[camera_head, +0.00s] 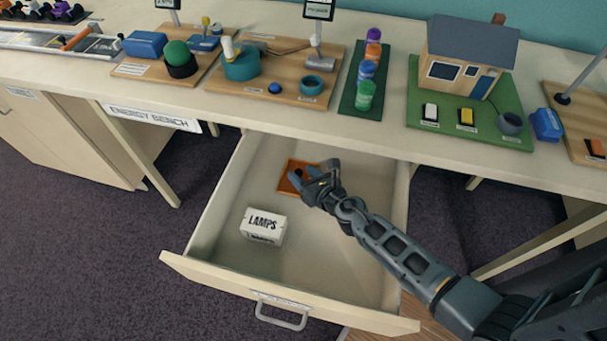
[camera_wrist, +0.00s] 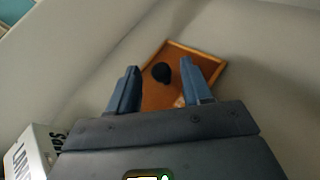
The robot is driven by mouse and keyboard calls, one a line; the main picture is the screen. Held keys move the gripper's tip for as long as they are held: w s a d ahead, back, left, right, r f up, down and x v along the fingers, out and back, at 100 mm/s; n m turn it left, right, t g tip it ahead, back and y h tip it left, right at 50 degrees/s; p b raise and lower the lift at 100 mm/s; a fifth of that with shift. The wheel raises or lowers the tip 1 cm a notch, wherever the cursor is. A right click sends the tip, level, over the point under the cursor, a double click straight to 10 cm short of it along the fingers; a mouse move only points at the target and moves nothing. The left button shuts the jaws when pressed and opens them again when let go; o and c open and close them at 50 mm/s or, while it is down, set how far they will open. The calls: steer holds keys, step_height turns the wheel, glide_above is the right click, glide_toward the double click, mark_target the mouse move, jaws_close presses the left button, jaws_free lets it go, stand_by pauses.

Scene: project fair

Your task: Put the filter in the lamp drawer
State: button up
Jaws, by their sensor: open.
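The drawer (camera_head: 322,272) under the bench is pulled out. A flat orange square with a raised rim, which looks like the filter (camera_head: 287,186), lies on the drawer floor towards the back. It has a dark round knob on it, clear in the wrist view, where the filter (camera_wrist: 205,63) lies beyond my fingers. My gripper (camera_head: 305,179) is inside the drawer over the filter, jaws open, with the knob showing between the fingertips (camera_wrist: 160,75). Nothing is held. A white box marked LAMPS (camera_head: 263,226) stands in the drawer's left front part; it also shows in the wrist view (camera_wrist: 34,152).
The drawer's front right floor is clear. The drawer front and side walls stand around my gripper.

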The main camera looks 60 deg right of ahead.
steer(key=p+v, duration=0.1)
steer(key=v, duration=1)
steer(key=shift+s+a, duration=0.15)
steer(key=shift+s, duration=0.15)
steer(key=shift+s+a+r, duration=0.1)
steer(key=shift+s+a, duration=0.1)
steer(key=shift+s, duration=0.05)
steer(key=s+a+r+m+y, duration=0.3)
steer(key=s+a+r+m, duration=0.65)
steer(key=m, duration=0.25)
steer(key=s+a+r+m+t+y, duration=0.1)
steer(key=s+r+m, duration=0.3)
steer(key=r+m, duration=0.4)
steer(key=s+a+r+m+t, duration=0.1)
steer(key=s+a+r+m, duration=0.2)
steer(key=r+m, duration=0.6)
steer(key=shift+s+a+m+y, duration=0.3)
steer(key=shift+s+a+y, duration=0.1)
steer(key=shift+a, duration=0.15)
steer(key=shift+r, duration=0.15)
